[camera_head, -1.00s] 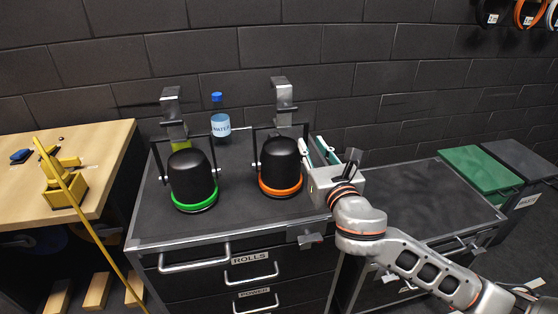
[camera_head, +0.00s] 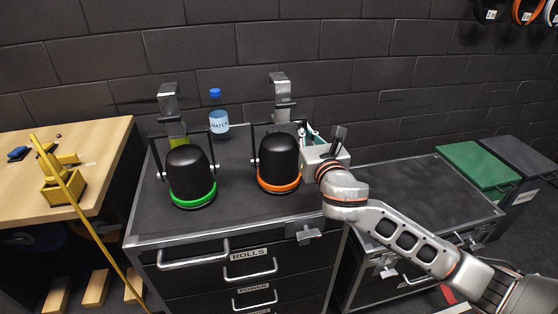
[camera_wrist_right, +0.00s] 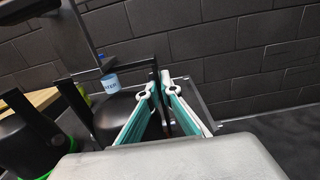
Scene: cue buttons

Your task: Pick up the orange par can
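The orange par can (camera_head: 278,163), a black can with an orange ring at its base, stands upright on the dark cabinet top in the head view. A black yoke rises around it. In the right wrist view its black body (camera_wrist_right: 116,112) shows left of the fingers, partly hidden by them. My right gripper (camera_head: 308,136) is at the can's right side, close to the yoke's right arm. In the wrist view its teal fingers (camera_wrist_right: 158,90) are apart, with a dark bar, seemingly that yoke arm, showing between them. Contact cannot be told. My left gripper is not in view.
A green-ringed par can (camera_head: 190,174) stands to the left. A water bottle (camera_head: 218,116) stands behind, between the two cans. Grey clamps (camera_head: 281,92) rise at the back. A wooden table (camera_head: 98,158) is at left. The lower right cabinet top (camera_head: 405,192) is mostly bare.

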